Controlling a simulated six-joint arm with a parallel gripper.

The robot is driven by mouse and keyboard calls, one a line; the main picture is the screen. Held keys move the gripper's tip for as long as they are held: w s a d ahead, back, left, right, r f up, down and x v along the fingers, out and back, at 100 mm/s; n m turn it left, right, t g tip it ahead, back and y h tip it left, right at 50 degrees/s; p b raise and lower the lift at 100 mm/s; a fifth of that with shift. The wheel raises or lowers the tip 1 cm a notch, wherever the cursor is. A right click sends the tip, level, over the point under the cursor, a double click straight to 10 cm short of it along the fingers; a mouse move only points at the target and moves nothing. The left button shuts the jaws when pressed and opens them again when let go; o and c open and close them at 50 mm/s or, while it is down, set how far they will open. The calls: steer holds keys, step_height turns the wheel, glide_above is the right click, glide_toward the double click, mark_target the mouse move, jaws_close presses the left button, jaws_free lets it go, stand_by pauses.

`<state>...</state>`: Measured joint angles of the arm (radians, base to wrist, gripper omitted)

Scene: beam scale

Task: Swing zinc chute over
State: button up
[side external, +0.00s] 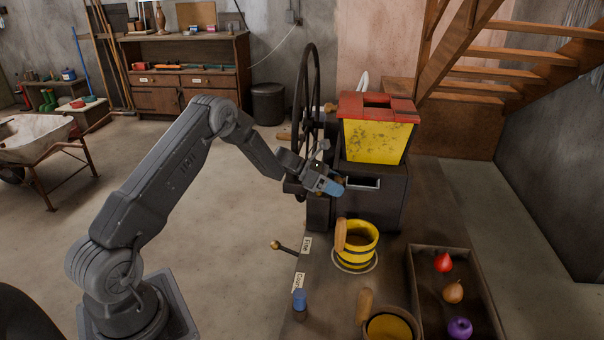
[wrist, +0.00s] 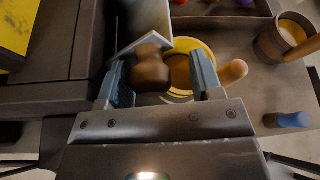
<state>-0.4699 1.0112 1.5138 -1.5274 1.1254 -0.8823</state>
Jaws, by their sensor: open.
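The zinc chute (wrist: 143,22) shows in the wrist view as a pale grey folded metal sheet with a brown wooden knob (wrist: 151,72) at its near end. In the side view the chute (side external: 362,183) is at the front of the dark mill body, partly hidden by my gripper. My gripper (side external: 333,187) is open, with its blue-grey fingers (wrist: 158,62) on either side of the knob. The knob is nearer the left finger in the wrist view; I cannot tell whether they touch. Nothing is gripped.
A yellow hopper with a red rim (side external: 375,140) tops the mill, beside a large wheel (side external: 302,100). A brass-knobbed lever (side external: 277,245), blue-topped peg (side external: 299,303) and wooden tray (side external: 478,300) are nearby.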

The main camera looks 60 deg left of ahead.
steer(key=s+a+r+m+y, duration=0.1)
steer(key=s+a+r, duration=0.1)
steer(key=s+a, duration=0.25)
steer(key=s+a+r+m, duration=0.1)
steer(key=s+a+r, duration=0.2)
steer(key=s+a, duration=0.15)
steer(key=s+d+r+m+g+y, duration=0.1)
steer(key=s+d+r+m+g, duration=0.1)
steer(key=s+d+r+m, duration=0.2)
steer(key=s+d+r+m+g+y, duration=0.1)
steer(key=s+d+r+m, duration=0.4)
steer(key=d, duration=0.6)
steer(key=s+d+r+m+g+y, duration=0.1)
steer(key=s+d+r+m+g, duration=0.2)
steer(key=s+d+r+m, duration=0.2)
steer(key=shift+d+m+y, duration=0.4)
steer(key=shift+d+m, duration=0.6)
steer(key=shift+d, duration=0.3)
